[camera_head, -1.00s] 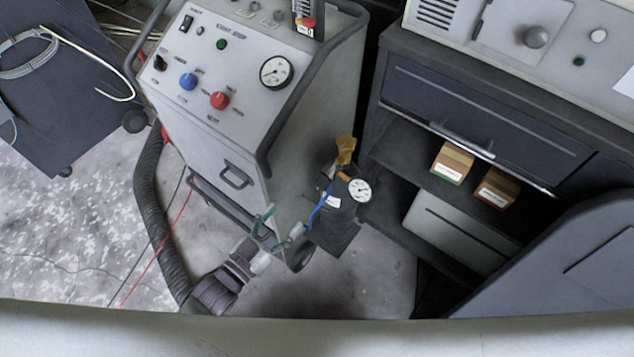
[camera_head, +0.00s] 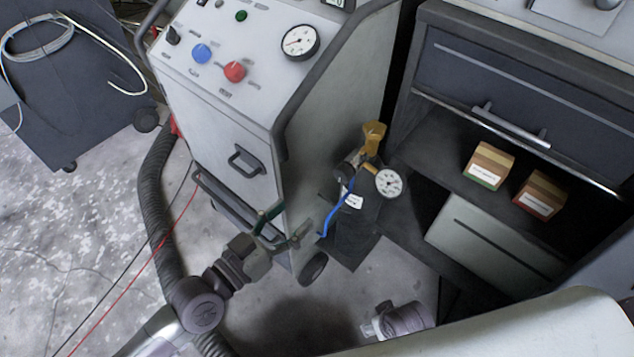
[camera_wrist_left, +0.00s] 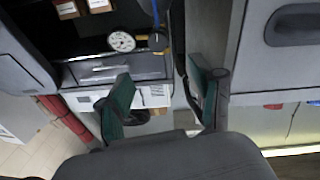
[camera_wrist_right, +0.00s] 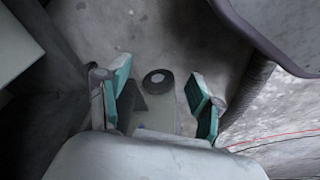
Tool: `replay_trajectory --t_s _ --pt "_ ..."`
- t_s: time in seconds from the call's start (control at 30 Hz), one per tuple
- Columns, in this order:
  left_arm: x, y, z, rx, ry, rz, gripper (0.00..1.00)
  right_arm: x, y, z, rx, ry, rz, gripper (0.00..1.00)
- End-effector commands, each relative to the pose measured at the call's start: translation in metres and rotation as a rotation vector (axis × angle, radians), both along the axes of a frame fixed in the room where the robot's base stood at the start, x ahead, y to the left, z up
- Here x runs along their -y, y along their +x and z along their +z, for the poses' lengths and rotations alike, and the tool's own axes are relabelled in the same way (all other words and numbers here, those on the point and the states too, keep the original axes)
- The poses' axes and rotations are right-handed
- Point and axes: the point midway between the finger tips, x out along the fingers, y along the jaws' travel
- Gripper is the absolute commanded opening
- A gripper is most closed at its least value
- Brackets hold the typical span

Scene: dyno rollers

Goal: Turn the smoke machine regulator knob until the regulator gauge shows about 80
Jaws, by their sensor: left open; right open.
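A dark bottle (camera_head: 360,205) with a white label stands by the right side of the grey machine (camera_head: 225,110). A yellow knob-like part (camera_head: 374,136) tops its regulator, and a round white gauge (camera_head: 389,181) faces up beside it. The gauge's reading is too small to tell. The gauge also shows in the left wrist view (camera_wrist_left: 121,41). My left gripper (camera_head: 287,226) is open and empty, left of and below the bottle, apart from it. My right gripper (camera_wrist_right: 160,82) is open and empty over the floor in the right wrist view.
The machine panel carries a blue knob (camera_head: 201,53), a red knob (camera_head: 234,71) and another gauge (camera_head: 299,42). A blue hose (camera_head: 337,212) hangs beside the bottle. A dark cabinet (camera_head: 505,85) with small boxes stands at right. A ribbed hose (camera_head: 152,210) lies left.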

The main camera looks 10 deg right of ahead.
Motion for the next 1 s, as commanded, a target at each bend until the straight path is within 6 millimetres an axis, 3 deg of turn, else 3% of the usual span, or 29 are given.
replay_trajectory --t_s 0.17,0.53,0.7,1.0 --pt "0.013 0.008 0.002 -0.001 -0.004 -0.006 0.66 0.000 0.000 0.002 0.000 -0.001 0.000 0.66" --pt "0.075 0.052 0.001 -0.002 -0.005 -0.005 0.66 0.000 0.001 0.000 -0.001 0.001 0.000 0.66" --pt "0.098 0.069 0.000 -0.001 -0.003 -0.005 0.66 0.000 0.012 0.001 -0.011 -0.001 0.000 0.66" --pt "0.113 0.080 0.000 -0.002 -0.001 -0.003 0.66 -0.001 0.010 0.007 -0.013 0.001 -0.001 0.66"
